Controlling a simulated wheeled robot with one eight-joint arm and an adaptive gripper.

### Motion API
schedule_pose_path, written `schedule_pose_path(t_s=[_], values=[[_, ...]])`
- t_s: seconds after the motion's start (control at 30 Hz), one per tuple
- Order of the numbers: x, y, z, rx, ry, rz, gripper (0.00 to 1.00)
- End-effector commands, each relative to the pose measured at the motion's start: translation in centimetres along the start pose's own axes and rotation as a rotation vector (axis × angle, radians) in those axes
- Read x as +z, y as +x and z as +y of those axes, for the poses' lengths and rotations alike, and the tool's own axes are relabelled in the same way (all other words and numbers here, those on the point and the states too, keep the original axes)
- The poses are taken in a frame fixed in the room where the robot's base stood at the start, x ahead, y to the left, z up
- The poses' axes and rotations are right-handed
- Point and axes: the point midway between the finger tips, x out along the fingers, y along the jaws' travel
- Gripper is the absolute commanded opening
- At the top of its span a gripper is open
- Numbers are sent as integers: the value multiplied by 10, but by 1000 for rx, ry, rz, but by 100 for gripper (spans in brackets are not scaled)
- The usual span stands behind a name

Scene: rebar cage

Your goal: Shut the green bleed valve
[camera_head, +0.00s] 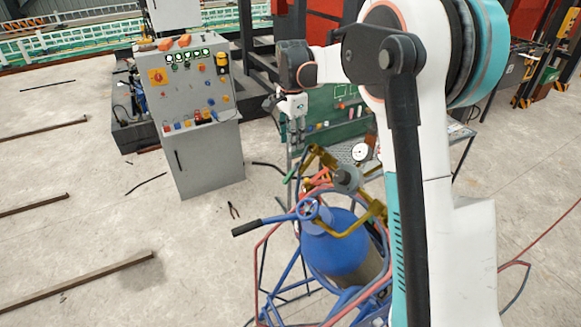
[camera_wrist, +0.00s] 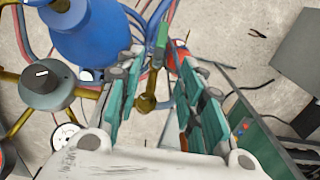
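The green bleed valve handle (camera_head: 290,175) sticks out at the left end of the brass manifold (camera_head: 325,160). In the wrist view the green handle (camera_wrist: 162,38) lies just beyond the gap between my fingertips, near the brass fitting. My gripper (camera_head: 292,146) hangs above the manifold with its fingers pointing down. In the wrist view my gripper (camera_wrist: 160,60) is open, with teal pads apart and nothing held. I cannot tell the exact distance to the handle. A red-orange lever (camera_head: 318,178) sits close by on the manifold.
A blue cylinder (camera_head: 340,250) with a blue handwheel stands under the manifold in a frame with hoses. A pressure gauge (camera_head: 360,152) sits to the right. A grey control console (camera_head: 195,110) stands at left. Pliers (camera_head: 233,210) lie on the floor. Open floor lies at left.

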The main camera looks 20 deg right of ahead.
Motion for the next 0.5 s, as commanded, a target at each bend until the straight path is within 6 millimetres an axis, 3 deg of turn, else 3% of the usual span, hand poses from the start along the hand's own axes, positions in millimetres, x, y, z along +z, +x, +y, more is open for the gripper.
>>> schedule_pose_path(t_s=[0.27,0.5], values=[[-2,18,-4,10,22,-2,35],[-2,62,-3,9,20,-2,35]])
